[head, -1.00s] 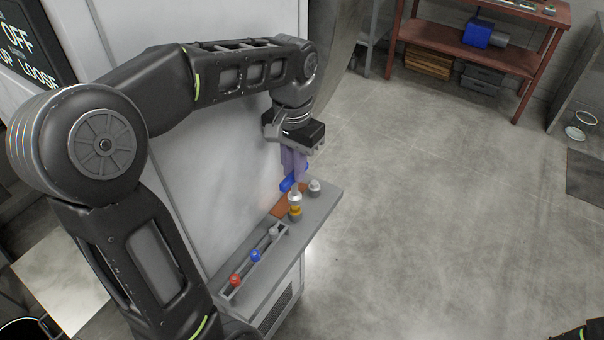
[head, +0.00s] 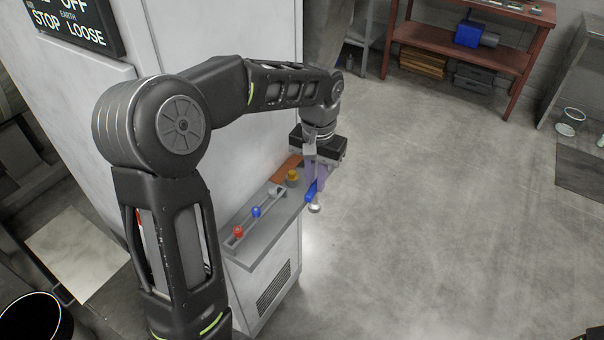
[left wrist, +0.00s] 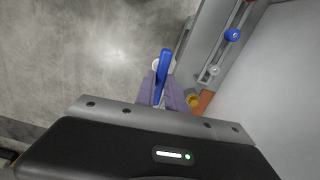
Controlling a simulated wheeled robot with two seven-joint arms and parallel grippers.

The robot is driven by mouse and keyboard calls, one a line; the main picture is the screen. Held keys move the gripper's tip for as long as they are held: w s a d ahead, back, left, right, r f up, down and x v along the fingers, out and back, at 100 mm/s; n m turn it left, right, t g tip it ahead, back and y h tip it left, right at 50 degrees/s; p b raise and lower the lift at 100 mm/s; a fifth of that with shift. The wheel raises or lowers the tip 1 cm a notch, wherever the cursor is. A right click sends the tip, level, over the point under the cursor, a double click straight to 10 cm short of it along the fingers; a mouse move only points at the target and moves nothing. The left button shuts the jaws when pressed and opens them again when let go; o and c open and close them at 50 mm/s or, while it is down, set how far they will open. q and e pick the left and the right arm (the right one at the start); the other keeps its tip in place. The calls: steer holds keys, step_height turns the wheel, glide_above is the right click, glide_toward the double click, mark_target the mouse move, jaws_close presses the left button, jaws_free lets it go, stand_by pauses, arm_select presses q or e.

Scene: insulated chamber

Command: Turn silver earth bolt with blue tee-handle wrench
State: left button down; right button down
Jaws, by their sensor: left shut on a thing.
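My left gripper (head: 316,176) is shut on the blue tee-handle wrench (head: 311,191), with purple-grey fingers around it. A silver round end (head: 315,208) shows below the blue handle, in front of the shelf edge in the head view. In the left wrist view the blue handle (left wrist: 164,72) stands between the fingertips (left wrist: 165,95), with a pale round part behind it. A gold bolt (head: 292,177) stands on the grey shelf, left of the gripper; it also shows in the left wrist view (left wrist: 193,100). I cannot make out the silver earth bolt; the gripper covers part of the shelf end.
A slotted rack on the shelf (head: 262,243) carries a red knob (head: 238,231), a blue knob (head: 256,212) and a grey one. An orange patch (head: 287,168) lies by the white cabinet (head: 215,50). Open floor is at right; a red-brown bench (head: 440,50) stands behind.

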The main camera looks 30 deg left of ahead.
arm_select(q)
steer(key=d+f, duration=0.3)
steer(key=f, duration=0.3)
steer(key=d+f+m+b, duration=0.1)
steer(key=d+f, duration=0.3)
steer(key=f, duration=0.3)
steer(key=d+f, duration=0.4)
steer(key=f, duration=0.3)
steer(key=shift+f+b, duration=0.2)
steer(key=shift+b, duration=0.2)
